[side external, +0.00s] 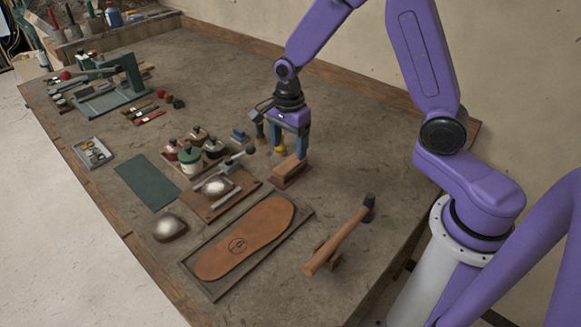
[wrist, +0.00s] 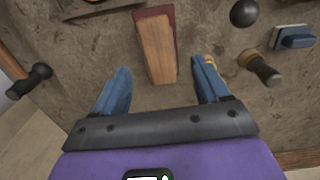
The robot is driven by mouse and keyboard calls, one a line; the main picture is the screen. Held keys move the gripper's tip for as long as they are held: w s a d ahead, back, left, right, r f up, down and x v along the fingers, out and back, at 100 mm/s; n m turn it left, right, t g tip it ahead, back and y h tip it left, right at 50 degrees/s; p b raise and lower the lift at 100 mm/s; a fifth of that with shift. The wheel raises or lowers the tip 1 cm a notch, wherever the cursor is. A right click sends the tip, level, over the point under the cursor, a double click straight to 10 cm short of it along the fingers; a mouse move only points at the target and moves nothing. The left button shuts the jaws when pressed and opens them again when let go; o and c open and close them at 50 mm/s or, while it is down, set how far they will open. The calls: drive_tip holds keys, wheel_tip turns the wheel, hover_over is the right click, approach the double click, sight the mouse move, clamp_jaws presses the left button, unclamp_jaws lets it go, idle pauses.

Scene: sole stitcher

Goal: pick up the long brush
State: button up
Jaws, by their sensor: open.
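A long wooden block, which looks like the long brush (side external: 288,168), lies on a dark red base on the bench. In the wrist view the brush (wrist: 157,50) points away from me, its near end just ahead of my fingertips. Its bristles cannot be made out. My gripper (side external: 289,154) points down over the far end of the brush in the side view. In the wrist view my gripper (wrist: 161,70) is open, with one blue finger left and one right of the brush's line. Nothing is held between the fingers.
A short dark-handled tool (wrist: 262,68) lies close to my right finger, with a blue block (wrist: 293,38) beyond it. Several lidded jars (side external: 189,158), a leather sole on a tray (side external: 215,293) and a hammer (side external: 340,236) stand around. Bench between the brush and hammer is clear.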

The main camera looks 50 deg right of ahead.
sight(290, 162)
drive_tip(key=shift+s+d+f, duration=0.1)
drive_tip(key=shift+f, duration=1.6)
drive_tip(key=shift+d+f, duration=0.1)
drive_tip(key=shift+f, duration=1.6)
drive_tip(key=c, duration=1.1)
drive_tip(key=shift+r, duration=0.2)
